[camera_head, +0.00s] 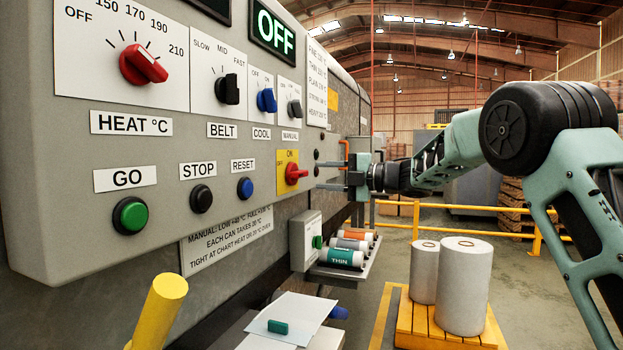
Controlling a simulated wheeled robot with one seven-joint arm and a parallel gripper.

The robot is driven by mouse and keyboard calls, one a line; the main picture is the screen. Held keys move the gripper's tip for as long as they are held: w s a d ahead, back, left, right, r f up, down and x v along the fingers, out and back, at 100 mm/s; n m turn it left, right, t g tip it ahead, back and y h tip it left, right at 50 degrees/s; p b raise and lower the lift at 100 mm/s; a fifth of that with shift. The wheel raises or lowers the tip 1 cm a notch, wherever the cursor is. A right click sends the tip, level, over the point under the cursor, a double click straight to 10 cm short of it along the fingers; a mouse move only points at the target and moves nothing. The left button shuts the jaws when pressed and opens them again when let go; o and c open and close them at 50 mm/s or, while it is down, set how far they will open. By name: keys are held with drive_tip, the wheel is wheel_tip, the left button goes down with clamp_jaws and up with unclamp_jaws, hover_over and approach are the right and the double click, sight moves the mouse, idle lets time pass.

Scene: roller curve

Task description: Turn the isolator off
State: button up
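The isolator is most likely the red rotary handle (296,173) on a yellow plate (282,160) at the lower right of the grey control panel. The plate has "ON" printed above the handle, and any other lettering on it is too small to tell. The handle looks roughly level, pointing right. My gripper (319,176) reaches in from the right, just right of the handle. Its two dark fingers are apart, one above the other, with their tips close to the handle. I cannot tell whether they touch it. Nothing shows between them.
The panel carries a red heat knob (143,64), belt knob (228,89), blue cool knob (267,100), manual knob (294,108) and push-buttons. A display (273,31) reads "OFF". A shelf with rolls (342,258) lies below my gripper. White cylinders (464,287) stand on a pallet at right.

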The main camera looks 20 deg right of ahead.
drive_tip(key=v, duration=1.2)
drive_tip(key=shift+b, duration=0.4)
drive_tip(key=shift+d, duration=0.1)
